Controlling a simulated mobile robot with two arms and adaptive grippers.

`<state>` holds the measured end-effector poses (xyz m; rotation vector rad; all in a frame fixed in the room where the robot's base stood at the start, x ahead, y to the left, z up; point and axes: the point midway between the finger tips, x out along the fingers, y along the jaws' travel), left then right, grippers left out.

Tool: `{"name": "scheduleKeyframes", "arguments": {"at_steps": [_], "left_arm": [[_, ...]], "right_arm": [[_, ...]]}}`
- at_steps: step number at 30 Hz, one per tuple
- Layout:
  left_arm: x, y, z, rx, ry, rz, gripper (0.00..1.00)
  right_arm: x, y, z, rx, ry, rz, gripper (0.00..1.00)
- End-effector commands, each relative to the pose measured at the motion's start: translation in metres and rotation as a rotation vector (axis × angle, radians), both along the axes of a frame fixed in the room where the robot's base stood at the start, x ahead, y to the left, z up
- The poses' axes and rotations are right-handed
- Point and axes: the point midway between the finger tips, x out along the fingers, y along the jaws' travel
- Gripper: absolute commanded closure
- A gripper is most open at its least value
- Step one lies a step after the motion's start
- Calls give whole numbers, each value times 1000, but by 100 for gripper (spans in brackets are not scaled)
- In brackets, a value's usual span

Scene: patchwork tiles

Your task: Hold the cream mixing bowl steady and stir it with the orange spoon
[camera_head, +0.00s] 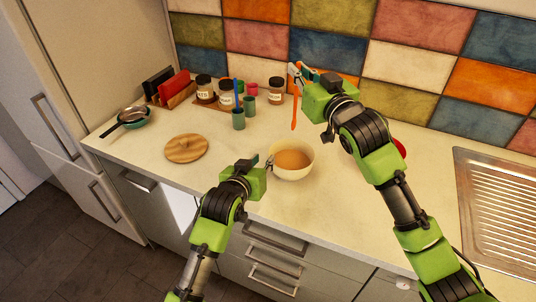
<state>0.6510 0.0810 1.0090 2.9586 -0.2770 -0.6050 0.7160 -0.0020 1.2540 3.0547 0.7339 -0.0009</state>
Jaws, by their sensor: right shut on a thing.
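The cream mixing bowl (306,172) stands upright on the counter and holds an orange-brown mixture (291,159). My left gripper (268,163) is at the bowl's left rim, with its fingers close to or touching the wall. I cannot tell whether it is open or shut there. My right gripper (297,72) is shut on the orange spoon (294,112), above and behind the bowl. The spoon hangs down nearly vertical, its lower end above the bowl's far rim and apart from the mixture.
A round wooden board (186,148) lies left of the bowl. Cups (238,120) and dark jars (204,90) stand behind. A pan (132,118) sits at the far left. A metal sink drainer (495,205) is at the right. A red thing (400,147) is partly hidden by my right arm.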

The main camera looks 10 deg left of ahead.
Motion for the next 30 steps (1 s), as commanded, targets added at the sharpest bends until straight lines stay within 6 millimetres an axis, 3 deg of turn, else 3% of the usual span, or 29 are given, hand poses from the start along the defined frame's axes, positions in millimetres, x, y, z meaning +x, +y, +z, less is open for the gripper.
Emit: {"name": "scheduleKeyframes", "arguments": {"at_steps": [6,13,19,29,30], "left_arm": [[36,-8,-15,1,1,1,74],[64,-13,-26,2,0,1,74],[75,-16,-31,2,0,1,74],[77,-16,-32,2,0,1,74],[77,-16,-32,2,0,1,82]], "right_arm": [[0,0,0,0,0,0,100],[0,0,0,0,-1,0,100],[0,0,0,0,0,0,100],[0,0,0,0,0,0,100],[0,0,0,0,0,0,100]]}}
